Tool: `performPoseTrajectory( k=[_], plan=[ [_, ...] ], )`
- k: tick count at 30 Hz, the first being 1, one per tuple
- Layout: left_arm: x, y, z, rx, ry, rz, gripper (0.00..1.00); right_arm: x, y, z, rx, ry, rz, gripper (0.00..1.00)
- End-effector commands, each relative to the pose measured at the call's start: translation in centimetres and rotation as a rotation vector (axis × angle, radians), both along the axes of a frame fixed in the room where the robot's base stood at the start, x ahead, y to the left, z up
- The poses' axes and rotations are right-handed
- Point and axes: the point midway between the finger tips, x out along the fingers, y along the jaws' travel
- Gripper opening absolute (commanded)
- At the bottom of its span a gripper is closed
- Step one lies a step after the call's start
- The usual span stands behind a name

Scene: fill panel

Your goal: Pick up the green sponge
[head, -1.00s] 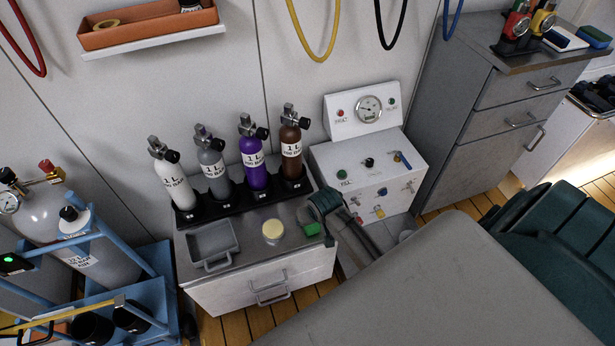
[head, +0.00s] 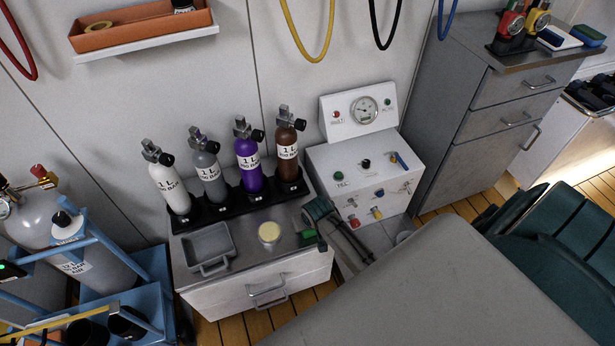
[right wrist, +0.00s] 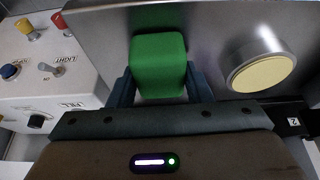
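The green sponge (head: 308,234) is at the right end of the steel cabinet top (head: 245,262), right of a round pale-yellow-topped container (head: 269,232). My right gripper (head: 313,231) reaches down over the sponge and partly hides it. In the right wrist view, the sponge (right wrist: 159,62) lies between the two fingers (right wrist: 160,82), which sit close against both its sides. The gripper looks shut on it. No clear gap shows between the sponge and the cabinet top.
A grey tray (head: 228,262) stands left of the container. A black rack (head: 240,203) with several small cylinders lines the back. A white control panel (head: 345,185) stands close right of the cabinet. A blue frame (head: 160,290) with large cylinders is left.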

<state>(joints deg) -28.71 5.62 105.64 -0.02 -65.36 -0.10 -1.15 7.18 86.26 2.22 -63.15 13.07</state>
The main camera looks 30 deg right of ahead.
Motion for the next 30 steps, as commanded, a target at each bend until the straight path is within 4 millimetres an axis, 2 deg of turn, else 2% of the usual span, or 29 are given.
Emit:
performPoseTrajectory(
  k=[2, 13, 17, 21, 22, 30],
  plan=[
    [-0.2, 0.0, -0.2, 0.0, 0.005, 0.0, 0.56, 0.0, 0.0, 0.0, 0.0, 0.0, 0.0, 0.23],
    [-0.6, 0.0, -0.4, 0.0, 0.013, 0.001, 0.56, 0.0, 0.0, 0.5, 0.0, -0.001, 0.0, 0.23],
    [-0.5, 0.0, -0.5, 0.0, 0.011, 0.001, 0.56, 0.0, 0.0, 1.6, 0.0, -0.002, 0.0, 0.23],
    [-0.2, 0.1, -0.8, -0.001, 0.002, 0.001, 0.56, 0.1, 0.0, 3.6, 0.0, -0.004, 0.0, 0.23],
    [-0.2, 0.1, -1.0, -0.001, 0.003, 0.002, 0.56, -0.1, 0.1, 3.9, 0.0, -0.002, 0.0, 0.23],
    [-0.3, 0.0, -1.9, -0.004, 0.01, 0.005, 0.56, -6.4, 2.5, 4.1, 0.002, 0.004, 0.0, 0.23]
  ],
)
